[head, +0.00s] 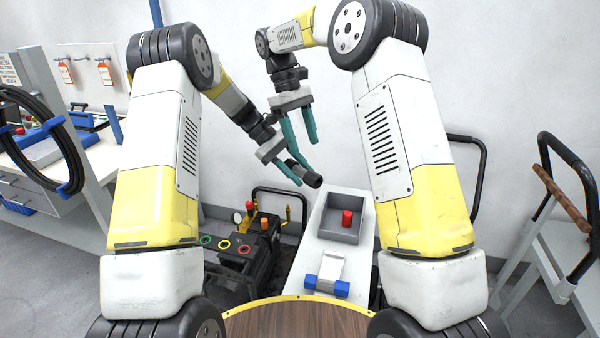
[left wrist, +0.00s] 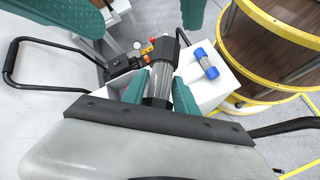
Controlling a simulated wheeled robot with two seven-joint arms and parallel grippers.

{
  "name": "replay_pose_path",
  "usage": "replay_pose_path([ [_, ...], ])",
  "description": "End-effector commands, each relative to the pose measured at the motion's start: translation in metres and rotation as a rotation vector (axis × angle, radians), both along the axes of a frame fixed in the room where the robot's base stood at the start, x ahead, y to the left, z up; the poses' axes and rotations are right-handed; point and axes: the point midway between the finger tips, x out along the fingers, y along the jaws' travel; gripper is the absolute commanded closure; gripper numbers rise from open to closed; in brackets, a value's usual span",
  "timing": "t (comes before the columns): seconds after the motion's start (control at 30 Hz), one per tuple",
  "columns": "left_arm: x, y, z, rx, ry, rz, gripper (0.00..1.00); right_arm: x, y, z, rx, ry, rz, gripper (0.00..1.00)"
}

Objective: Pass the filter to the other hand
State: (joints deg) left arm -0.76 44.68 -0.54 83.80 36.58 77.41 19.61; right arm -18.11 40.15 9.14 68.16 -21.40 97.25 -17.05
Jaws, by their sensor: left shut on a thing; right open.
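The filter (head: 312,181) is a dark cylinder, seen past the fingertips of my left gripper (head: 294,170) in the head view. My left gripper is shut on it and holds it in the air. In the left wrist view the filter (left wrist: 161,62) shows a grey body and a black end between the teal fingers. My right gripper (head: 298,125) is open and empty, just above the left one, its fingers pointing down. Its two teal fingers also show at the top edge of the left wrist view, spread apart, beyond the filter's far end.
Below stands a white bench (head: 311,262) with a grey bin holding a red cylinder (head: 347,219) and a blue-ended part (head: 327,287). A dark machine (head: 243,262) with coloured rings is left of it. A round wooden table (head: 298,320) is in front. A cart stands right.

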Motion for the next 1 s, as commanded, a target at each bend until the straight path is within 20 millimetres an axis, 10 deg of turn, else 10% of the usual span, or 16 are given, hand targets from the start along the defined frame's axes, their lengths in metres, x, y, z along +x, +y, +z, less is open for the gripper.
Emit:
replay_pose_path([
  [0.37,0.0,0.0,0.0,0.0,0.0,0.0,1.0,-0.013,-0.016,0.042,0.043,-0.076,-0.047,0.41],
  [0.7,0.0,0.0,0.0,0.0,0.0,0.0,1.0,-0.095,-0.076,0.096,0.213,-0.337,-0.253,0.41],
  [1.0,0.0,0.0,0.0,0.0,0.0,0.0,1.0,-0.186,-0.114,0.099,0.384,-0.571,-0.485,0.41],
])
